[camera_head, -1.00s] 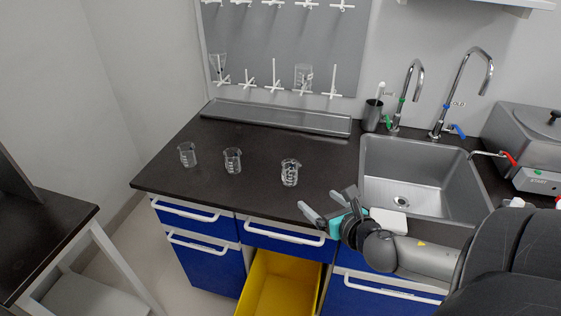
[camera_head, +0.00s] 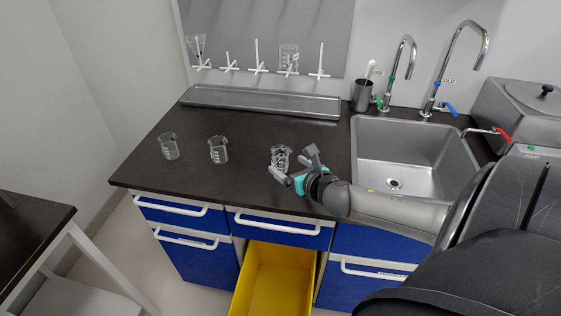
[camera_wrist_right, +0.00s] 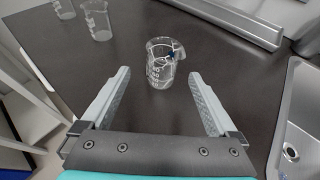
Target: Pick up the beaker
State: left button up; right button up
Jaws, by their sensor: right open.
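Three clear glass beakers stand upright on the black countertop. The right beaker (camera_head: 281,157) is closest to my right gripper (camera_head: 293,165). In the right wrist view this beaker (camera_wrist_right: 161,65) stands just beyond the open fingertips of the gripper (camera_wrist_right: 159,75), roughly centred between them, and nothing is held. It has white markings, and something small and dark shows in or through it. The middle beaker (camera_head: 218,150) and the left beaker (camera_head: 169,147) stand farther left; both also show at the top left of the right wrist view. My left gripper is not in view.
A metal sink (camera_head: 405,150) lies to the right of the beakers, with taps behind it. A metal tray (camera_head: 262,102) runs along the back of the counter under a drying rack. An open yellow drawer (camera_head: 275,285) sticks out below the counter front.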

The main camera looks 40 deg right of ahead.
aim_at(284, 160)
jog(key=shift+x, duration=0.85)
jog(key=shift+d+b+x, duration=0.2)
jog(key=shift+b+x, duration=0.8)
jog(key=shift+x, duration=1.75)
jog(key=shift+r, duration=0.1)
jog(key=c, duration=1.4)
jog(key=shift+c, duration=0.2)
jog(key=shift+r, duration=0.1)
notch_tip(284, 160, up, 20)
jog(key=p, duration=0.6)
jog(key=shift+a, duration=0.1)
